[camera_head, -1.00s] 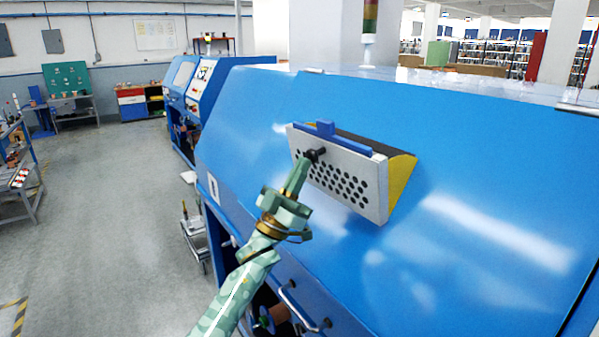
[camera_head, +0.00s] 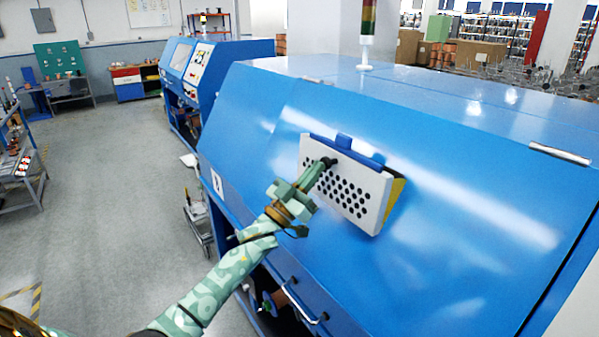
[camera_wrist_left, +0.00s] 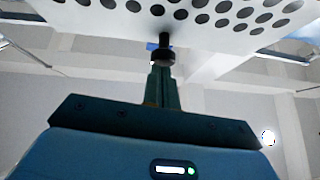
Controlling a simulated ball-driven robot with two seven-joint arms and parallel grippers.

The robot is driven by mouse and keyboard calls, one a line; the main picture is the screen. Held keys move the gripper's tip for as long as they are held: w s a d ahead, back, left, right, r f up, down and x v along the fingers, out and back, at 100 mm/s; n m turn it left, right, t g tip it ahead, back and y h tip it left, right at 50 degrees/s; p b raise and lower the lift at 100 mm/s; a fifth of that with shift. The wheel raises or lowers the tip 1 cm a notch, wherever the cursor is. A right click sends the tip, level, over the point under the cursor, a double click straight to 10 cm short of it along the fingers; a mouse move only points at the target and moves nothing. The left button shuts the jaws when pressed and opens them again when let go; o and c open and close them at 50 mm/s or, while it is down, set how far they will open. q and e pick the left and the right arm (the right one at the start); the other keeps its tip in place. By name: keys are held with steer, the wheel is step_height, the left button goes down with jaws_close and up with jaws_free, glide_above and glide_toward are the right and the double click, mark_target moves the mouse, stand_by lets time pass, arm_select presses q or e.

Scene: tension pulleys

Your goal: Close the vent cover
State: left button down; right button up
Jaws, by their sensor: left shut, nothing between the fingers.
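The vent cover (camera_head: 345,188) is a white plate with rows of round black holes, on the sloped blue face of a machine (camera_head: 260,120). It stands tilted out from the face, with a thin yellow side wedge (camera_head: 394,196) showing at its right. A blue strip (camera_head: 345,147) runs along its top edge. My left gripper (camera_head: 327,163) is shut, with its tip at the upper left of the cover's front. My right gripper is out of view.
Another blue machine (camera_head: 205,75) is at the back left. Grey floor (camera_head: 110,190) is open on the left.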

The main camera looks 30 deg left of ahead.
mark_target(325, 160)
arm_select(q)
steer(key=shift+w+d+r+g+y+p, duration=0.3)
steer(key=shift+w+r+g+p, duration=0.35)
steer(key=shift+p, duration=1.15)
steer(key=shift+w+d+r+g+y+p, duration=0.3)
steer(key=shift+w+g+p, duration=0.55)
steer(key=shift+p, duration=0.95)
steer(key=shift+w+d+r+g+p, duration=0.2)
steer(key=shift+w+g+p, duration=0.1)
steer(key=shift+w+p, duration=0.2)
steer(key=shift+w+d+p, duration=0.35)
steer(key=shift+w, duration=0.45)
